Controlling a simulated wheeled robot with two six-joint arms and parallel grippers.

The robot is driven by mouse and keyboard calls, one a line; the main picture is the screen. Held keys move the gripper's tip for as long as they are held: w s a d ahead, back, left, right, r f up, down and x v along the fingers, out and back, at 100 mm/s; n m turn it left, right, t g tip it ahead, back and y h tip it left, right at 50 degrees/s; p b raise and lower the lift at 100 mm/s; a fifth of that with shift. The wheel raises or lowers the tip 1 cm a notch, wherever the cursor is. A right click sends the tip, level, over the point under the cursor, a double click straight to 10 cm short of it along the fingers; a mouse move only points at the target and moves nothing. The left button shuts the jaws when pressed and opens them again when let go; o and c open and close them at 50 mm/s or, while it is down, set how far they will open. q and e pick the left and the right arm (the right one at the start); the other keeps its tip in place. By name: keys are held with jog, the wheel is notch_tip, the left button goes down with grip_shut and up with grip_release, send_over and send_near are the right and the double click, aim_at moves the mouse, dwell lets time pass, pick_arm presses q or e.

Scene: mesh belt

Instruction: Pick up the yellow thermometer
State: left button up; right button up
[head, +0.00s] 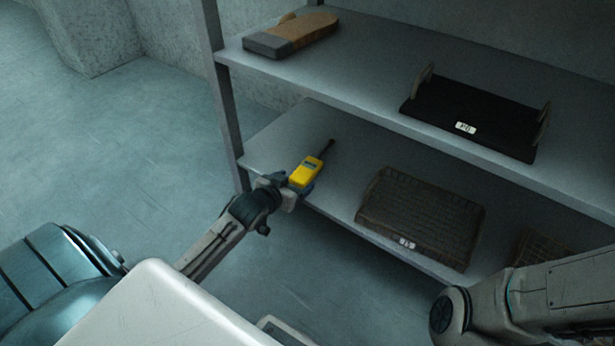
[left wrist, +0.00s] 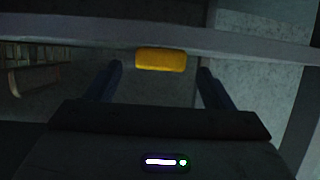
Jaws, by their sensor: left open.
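The yellow thermometer (head: 306,173) has a small dark display and a thin dark probe pointing to the back right. It lies at the front left edge of the lower shelf (head: 335,190). My left gripper (head: 300,188) is at that edge, right by the thermometer's near end. In the left wrist view the yellow end of the thermometer (left wrist: 161,60) shows between and beyond the two open fingers (left wrist: 160,80). No finger visibly closes on it. My right arm (head: 540,300) shows at the lower right, but its gripper is out of the picture.
A dark woven tray (head: 420,215) with a label stands right of the thermometer on the lower shelf. The upper shelf (head: 365,85) overhangs it and holds a brown and grey mitt (head: 290,35) and a black tray (head: 475,115). A grey post (head: 225,100) stands at the left.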

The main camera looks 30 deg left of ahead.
aim_at(302, 176)
pick_arm(q)
jog(key=shift+b+x, duration=0.5)
jog(key=shift+x, duration=0.65)
jog(key=c, duration=1.1)
jog(key=shift+c, duration=0.2)
jog(key=shift+r, duration=0.2)
